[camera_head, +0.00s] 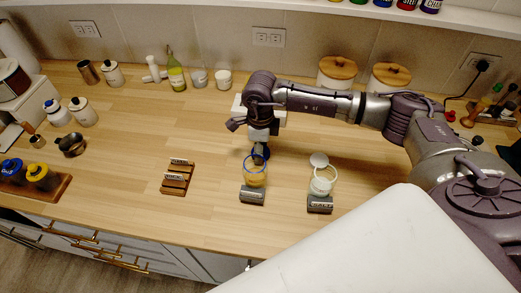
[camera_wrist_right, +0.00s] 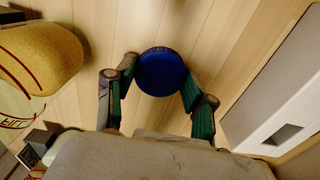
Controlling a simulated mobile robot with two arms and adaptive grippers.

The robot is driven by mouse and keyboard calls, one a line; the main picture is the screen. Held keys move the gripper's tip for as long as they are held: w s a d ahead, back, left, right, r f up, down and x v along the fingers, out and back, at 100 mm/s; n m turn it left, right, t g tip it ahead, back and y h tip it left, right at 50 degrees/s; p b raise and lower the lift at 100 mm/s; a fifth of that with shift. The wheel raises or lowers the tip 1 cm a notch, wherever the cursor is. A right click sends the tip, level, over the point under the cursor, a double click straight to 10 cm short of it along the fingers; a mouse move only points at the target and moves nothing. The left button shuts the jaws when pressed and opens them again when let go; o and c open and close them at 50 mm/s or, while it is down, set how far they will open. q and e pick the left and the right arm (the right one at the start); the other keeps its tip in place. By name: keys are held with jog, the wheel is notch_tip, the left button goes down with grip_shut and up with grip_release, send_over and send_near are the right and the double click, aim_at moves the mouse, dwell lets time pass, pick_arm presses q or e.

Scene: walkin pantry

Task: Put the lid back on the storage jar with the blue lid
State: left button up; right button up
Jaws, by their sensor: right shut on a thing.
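The storage jar (camera_head: 255,178) stands on the counter with yellow contents and a blue ring around its open top. It stands behind a small dark label block. In the wrist view the jar's yellow contents (camera_wrist_right: 38,55) show at the left. My right gripper (camera_head: 260,154) is just behind the jar's top in the head view. In the wrist view my right gripper (camera_wrist_right: 158,78) is shut on the round blue lid (camera_wrist_right: 162,70), with a finger on each side. In the head view the lid is mostly hidden by the gripper. My left gripper is out of view.
A wooden label rack (camera_head: 177,177) is to the left. Canisters with wooden lids (camera_head: 337,69) stand at the wall.

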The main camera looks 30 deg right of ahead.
notch_tip(320, 180, up, 10)
jog(key=b, duration=0.2)
jog(key=shift+b, duration=0.35)
